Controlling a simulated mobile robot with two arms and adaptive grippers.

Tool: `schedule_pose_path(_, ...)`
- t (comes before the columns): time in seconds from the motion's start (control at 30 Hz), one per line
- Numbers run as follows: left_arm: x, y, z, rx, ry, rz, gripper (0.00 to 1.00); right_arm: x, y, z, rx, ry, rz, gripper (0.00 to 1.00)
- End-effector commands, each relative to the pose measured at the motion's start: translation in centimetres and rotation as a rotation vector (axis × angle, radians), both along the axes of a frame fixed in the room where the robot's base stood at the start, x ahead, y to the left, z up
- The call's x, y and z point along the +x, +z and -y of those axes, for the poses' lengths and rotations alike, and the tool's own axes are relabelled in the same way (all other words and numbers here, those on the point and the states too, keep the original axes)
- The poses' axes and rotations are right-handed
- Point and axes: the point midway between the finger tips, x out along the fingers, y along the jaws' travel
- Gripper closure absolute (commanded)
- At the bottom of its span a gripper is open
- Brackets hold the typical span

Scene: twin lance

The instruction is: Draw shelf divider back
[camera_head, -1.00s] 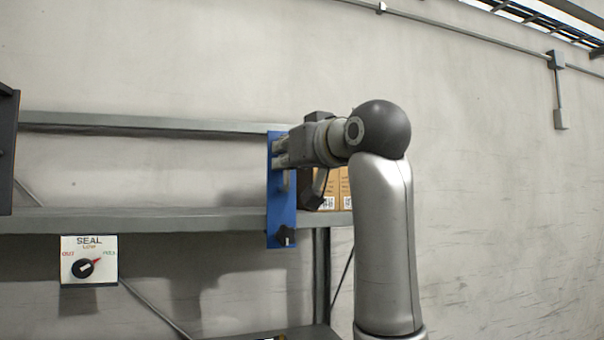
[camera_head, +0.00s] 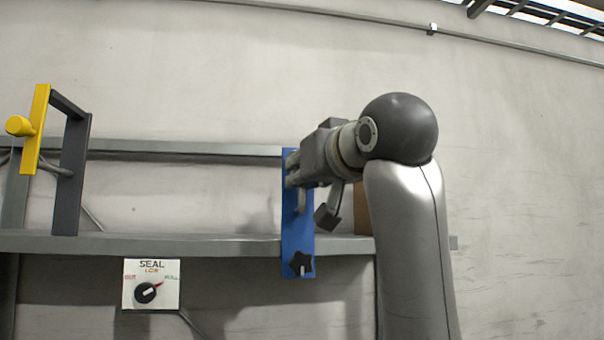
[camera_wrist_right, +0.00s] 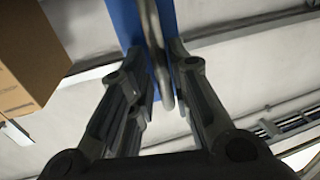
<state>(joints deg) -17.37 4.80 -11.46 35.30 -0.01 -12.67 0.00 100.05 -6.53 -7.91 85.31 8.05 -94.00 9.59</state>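The shelf divider shows as an upright blue plate (camera_head: 297,235) at the shelf front in the head view, with a black star knob (camera_head: 301,263) low on it. In the right wrist view the blue plate (camera_wrist_right: 128,22) carries a grey bar handle (camera_wrist_right: 154,35). My right gripper (camera_head: 290,168) is at the plate's upper part. In the wrist view its fingers (camera_wrist_right: 157,62) are closed in on both sides of the handle; the exact contact is partly hidden. My left gripper is in no view.
A grey shelf (camera_head: 190,243) runs across the wall. A brown box (camera_head: 363,222) is partly hidden behind my right arm; it also shows in the wrist view (camera_wrist_right: 25,60). A SEAL dial panel (camera_head: 151,284) hangs below the shelf. A dark frame with a yellow bar (camera_head: 36,130) stands left.

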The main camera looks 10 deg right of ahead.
Motion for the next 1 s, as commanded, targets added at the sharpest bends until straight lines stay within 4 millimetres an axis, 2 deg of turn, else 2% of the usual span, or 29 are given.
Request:
schedule_pose_path(0.2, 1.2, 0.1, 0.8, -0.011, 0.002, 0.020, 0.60, 0.0, 0.0, 0.0, 0.000, 0.000, -0.001, 0.68)
schedule_pose_path(0.47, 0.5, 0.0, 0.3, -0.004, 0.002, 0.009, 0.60, -0.7, 0.0, 0.1, 0.000, 0.001, 0.001, 0.68)
schedule_pose_path(0.57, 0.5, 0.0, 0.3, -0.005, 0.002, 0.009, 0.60, -2.0, 0.0, 0.5, 0.000, 0.000, 0.003, 0.68)
schedule_pose_path(0.8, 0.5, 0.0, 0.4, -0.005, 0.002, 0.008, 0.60, -7.2, 0.1, 1.7, 0.000, 0.000, 0.005, 0.68)
schedule_pose_path(1.0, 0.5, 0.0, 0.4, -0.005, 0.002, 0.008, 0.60, -10.4, 0.0, 2.4, 0.000, -0.001, 0.003, 0.68)
